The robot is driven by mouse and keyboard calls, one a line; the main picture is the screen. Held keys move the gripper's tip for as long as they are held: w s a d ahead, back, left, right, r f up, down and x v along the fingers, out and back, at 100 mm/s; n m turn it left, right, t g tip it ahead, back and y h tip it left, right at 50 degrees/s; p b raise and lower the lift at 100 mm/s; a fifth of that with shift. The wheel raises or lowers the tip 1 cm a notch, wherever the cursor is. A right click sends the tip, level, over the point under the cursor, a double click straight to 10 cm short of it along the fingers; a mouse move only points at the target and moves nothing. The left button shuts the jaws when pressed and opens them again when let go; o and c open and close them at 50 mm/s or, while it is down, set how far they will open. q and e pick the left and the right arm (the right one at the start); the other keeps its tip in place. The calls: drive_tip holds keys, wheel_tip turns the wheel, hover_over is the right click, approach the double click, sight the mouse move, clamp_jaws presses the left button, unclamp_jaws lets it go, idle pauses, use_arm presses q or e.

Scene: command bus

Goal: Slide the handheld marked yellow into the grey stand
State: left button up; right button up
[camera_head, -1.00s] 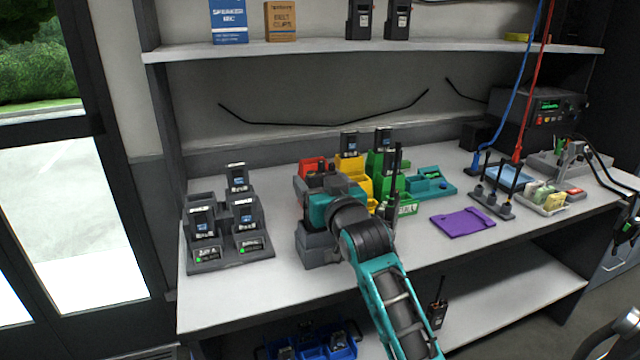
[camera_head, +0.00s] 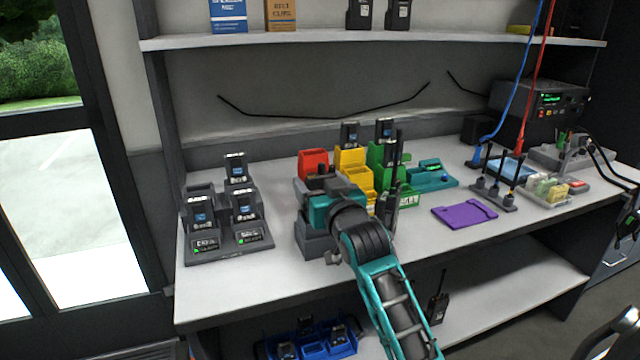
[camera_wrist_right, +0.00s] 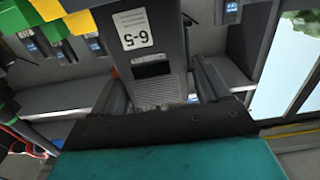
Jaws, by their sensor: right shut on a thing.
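My right gripper (camera_head: 318,192) is shut on a dark grey handheld (camera_wrist_right: 157,55), at the front of the bench. The handheld has a white label reading "6-5" in the right wrist view, between the two fingers; no yellow mark is visible on it. In the head view the gripper mostly hides it, and only dark knobs show above. A grey block-like stand (camera_head: 316,242) sits directly below the gripper. I cannot tell whether the handheld touches it or is inside it.
Red (camera_head: 313,162), yellow (camera_head: 352,158) and green (camera_head: 410,198) stands are close behind and right. A dark radio with a tall antenna (camera_head: 388,207) stands beside the wrist. A dark multi-bay charger (camera_head: 232,250) is left. A purple mat (camera_head: 464,213) lies right.

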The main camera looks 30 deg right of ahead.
use_arm(q)
drive_tip(key=shift+s+f, duration=0.1)
drive_tip(key=shift+s, duration=0.1)
use_arm(e)
drive_tip(key=shift+f, duration=0.15)
idle(0.3)
drive_tip(key=o, duration=0.9)
drive_tip(key=shift+c, duration=0.2)
drive_tip(key=o, duration=0.3)
drive_tip(key=shift+f, duration=0.1)
drive_tip(key=shift+o, duration=0.2)
use_arm(q)
drive_tip(key=shift+s+a+p, duration=0.15)
drive_tip(key=shift+a+p, duration=0.15)
drive_tip(key=shift+p, duration=0.25)
use_arm(e)
drive_tip(key=v, duration=1.3)
use_arm(q)
drive_tip(key=shift+d, duration=0.1)
use_arm(e)
drive_tip(key=shift+d, duration=0.1)
